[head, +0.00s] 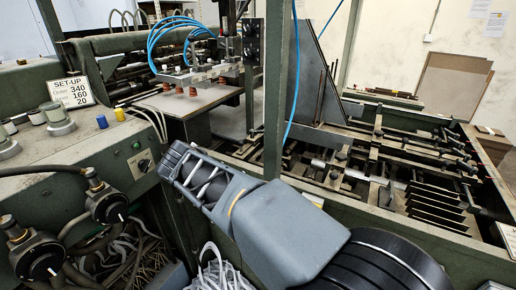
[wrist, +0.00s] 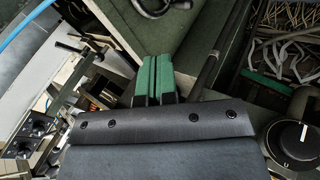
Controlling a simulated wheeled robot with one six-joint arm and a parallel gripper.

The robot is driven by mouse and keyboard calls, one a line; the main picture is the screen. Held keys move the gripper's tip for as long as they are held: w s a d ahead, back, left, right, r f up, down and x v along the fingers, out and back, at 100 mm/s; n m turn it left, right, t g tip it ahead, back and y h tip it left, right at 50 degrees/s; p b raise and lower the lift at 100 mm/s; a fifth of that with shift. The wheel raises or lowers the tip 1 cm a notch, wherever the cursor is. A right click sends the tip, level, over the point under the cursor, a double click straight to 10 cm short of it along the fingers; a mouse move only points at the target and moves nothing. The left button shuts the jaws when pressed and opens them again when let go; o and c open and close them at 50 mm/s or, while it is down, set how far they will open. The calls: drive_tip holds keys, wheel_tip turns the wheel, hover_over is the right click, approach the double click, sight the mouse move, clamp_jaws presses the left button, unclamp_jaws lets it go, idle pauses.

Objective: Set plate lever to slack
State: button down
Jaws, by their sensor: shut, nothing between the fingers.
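My gripper (head: 178,165) reaches left over the front of the green machine in the head view. In the wrist view its two green-padded fingers (wrist: 155,80) are together with nothing between them. Two round black valves with white pointer marks stand at lower left: an upper one (head: 110,207) and a lower one (head: 42,257). Their markings are too small to read. My gripper is right of them and apart from both. In the wrist view one such black dial (wrist: 291,139) lies at lower right, clear of the fingers. I cannot tell which part is the plate lever.
A small knob (head: 143,165) sits on the green panel left of my gripper. A green post (head: 274,100) rises behind my arm. A board stack (head: 190,102) lies under suction cups. Loose hoses (head: 125,255) fill the space below. A setup card (head: 70,91) stands at left.

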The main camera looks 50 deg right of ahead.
sight(262, 132)
drive_tip(key=w+d+r+h+b, duration=0.1)
drive_tip(key=w+d+h+b, duration=0.3)
drive_tip(key=d, duration=0.3)
drive_tip(key=w+d+r+n+h+b, duration=0.1)
drive_tip(key=w+d+h+b, duration=0.2)
drive_tip(key=d, duration=0.4)
drive_tip(key=shift+w+r+g+h+b, duration=0.4)
drive_tip(key=shift+h+b, duration=0.25)
drive_tip(key=shift+h, duration=0.55)
drive_tip(key=shift+d+f, duration=0.1)
drive_tip(key=shift+d, duration=0.1)
drive_tip(key=p+x, duration=0.1)
drive_tip(key=x, duration=1.2)
drive_tip(key=shift+w+d+f, duration=0.1)
drive_tip(key=shift+d+f, duration=0.05)
drive_tip(key=shift+d, duration=0.2)
